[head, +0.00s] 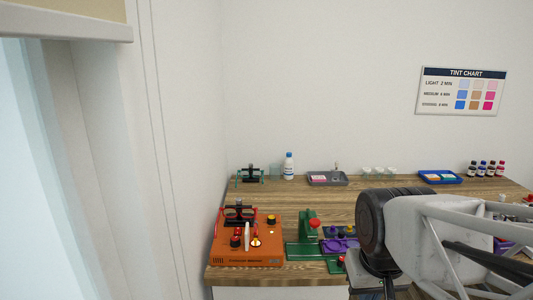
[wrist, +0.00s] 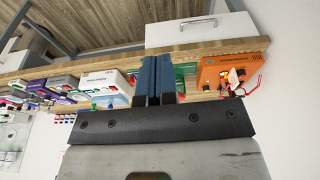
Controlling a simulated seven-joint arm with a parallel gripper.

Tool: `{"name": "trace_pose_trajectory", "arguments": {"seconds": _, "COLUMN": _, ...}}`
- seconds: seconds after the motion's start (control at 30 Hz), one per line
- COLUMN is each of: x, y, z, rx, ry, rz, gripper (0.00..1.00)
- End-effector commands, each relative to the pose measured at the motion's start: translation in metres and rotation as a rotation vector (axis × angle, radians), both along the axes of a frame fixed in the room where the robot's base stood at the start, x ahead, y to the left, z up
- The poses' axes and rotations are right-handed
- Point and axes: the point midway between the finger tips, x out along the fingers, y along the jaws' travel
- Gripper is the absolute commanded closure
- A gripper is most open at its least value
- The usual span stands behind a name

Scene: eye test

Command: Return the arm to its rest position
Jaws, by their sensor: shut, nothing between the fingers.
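My gripper (wrist: 156,78) shows in the wrist view. Its two blue fingers lie side by side, shut with nothing between them, and the table edge and equipment show beyond them. In the head view, my white and black arm fills the lower right in front of the table (head: 330,205). I cannot make out the fingertips there.
An orange device (head: 247,250) stands at the table's front left, also in the wrist view (wrist: 230,72). A green press (head: 308,235) stands right of it. A grey tray (head: 327,179), blue tray (head: 440,177) and several small bottles stand at the back. Mid-table wood is bare.

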Motion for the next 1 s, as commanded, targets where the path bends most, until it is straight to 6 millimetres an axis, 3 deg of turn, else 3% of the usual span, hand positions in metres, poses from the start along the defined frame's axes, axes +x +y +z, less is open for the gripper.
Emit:
{"name": "trace_pose_trajectory", "arguments": {"seconds": 0.1, "x": -0.021, "y": -0.005, "z": -0.006, "rx": 0.001, "ry": -0.011, "rz": -0.022, "gripper": 1.00}}
{"name": "trace_pose_trajectory", "arguments": {"seconds": 0.3, "x": -0.037, "y": -0.009, "z": -0.012, "rx": 0.002, "ry": -0.018, "rz": -0.040, "gripper": 1.00}}
{"name": "trace_pose_trajectory", "arguments": {"seconds": 1.0, "x": -0.039, "y": -0.009, "z": -0.013, "rx": 0.002, "ry": -0.018, "rz": -0.042, "gripper": 1.00}}
